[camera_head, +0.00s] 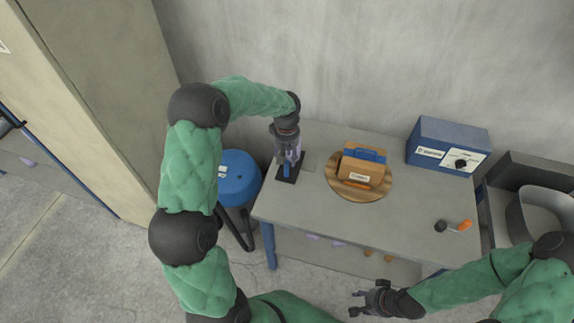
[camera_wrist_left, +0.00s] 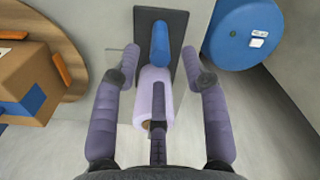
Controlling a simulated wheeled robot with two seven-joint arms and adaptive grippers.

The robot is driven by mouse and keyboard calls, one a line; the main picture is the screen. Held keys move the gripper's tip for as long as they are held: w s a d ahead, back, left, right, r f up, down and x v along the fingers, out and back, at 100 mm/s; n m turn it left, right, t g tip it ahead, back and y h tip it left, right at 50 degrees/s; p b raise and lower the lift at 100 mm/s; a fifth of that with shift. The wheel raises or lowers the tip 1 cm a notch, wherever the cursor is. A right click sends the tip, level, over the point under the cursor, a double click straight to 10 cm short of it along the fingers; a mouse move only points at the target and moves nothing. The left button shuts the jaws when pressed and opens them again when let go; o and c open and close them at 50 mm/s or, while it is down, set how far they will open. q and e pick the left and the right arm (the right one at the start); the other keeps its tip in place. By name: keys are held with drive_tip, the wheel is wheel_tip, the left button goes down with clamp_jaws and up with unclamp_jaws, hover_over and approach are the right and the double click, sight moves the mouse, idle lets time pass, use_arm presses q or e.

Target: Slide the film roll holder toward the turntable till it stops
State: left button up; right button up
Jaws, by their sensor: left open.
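The film roll holder has a black base plate (camera_head: 287,180), a blue post and a pale lilac roll of film. It stands at the left end of the table. In the left wrist view its roll (camera_wrist_left: 153,95) and blue post (camera_wrist_left: 160,43) show between my fingers. The wooden turntable (camera_head: 332,183) is to its right, with a gap between, and carries a cardboard box (camera_head: 362,170) with a blue top strip. My left gripper (camera_head: 289,157) is open above the holder, one finger on each side of it. My right gripper (camera_head: 354,303) is open and empty, in front of the table.
A blue round stool (camera_head: 238,178) stands just left of the table. A blue box with a black knob (camera_head: 447,147) is at the back right of the table (camera_head: 310,225). The table's front middle is clear.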

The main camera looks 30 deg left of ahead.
sight(286, 164)
use_arm(q)
drive_tip(key=shift+f+b, duration=0.45)
drive_tip(key=shift+f, duration=1.75)
